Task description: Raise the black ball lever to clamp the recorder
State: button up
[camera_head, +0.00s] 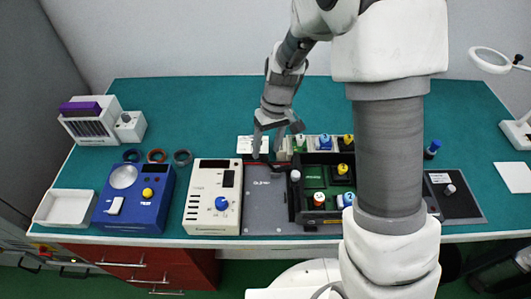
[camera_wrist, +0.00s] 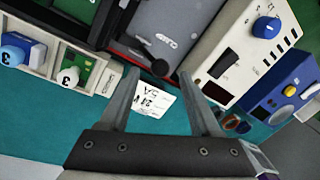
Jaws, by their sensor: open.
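The rod looks low, close to a dark red strip (camera_wrist: 128,48). My gripper (camera_wrist: 160,76) is open, with its fingers on either side of the ball in the picture; contact cannot be told. In the head view my gripper (camera_head: 268,151) points down over the back edge of the grey panel (camera_head: 265,205), where the ball is not clearly visible. Which unit is the recorder is unclear.
A cream unit with a blue knob (camera_head: 212,197) and a blue unit (camera_head: 135,198) stand left. A black-framed tray (camera_head: 294,215) with coloured knobs stands right, before a row of bins. A white card (camera_head: 250,145) lies behind. The green table behind is mostly clear.

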jog(key=shift+s+a+f, duration=0.1)
jog(key=shift+a+f, duration=0.1)
jog(key=shift+f, duration=1.25)
jog(key=shift+c, duration=0.3)
grip_shut()
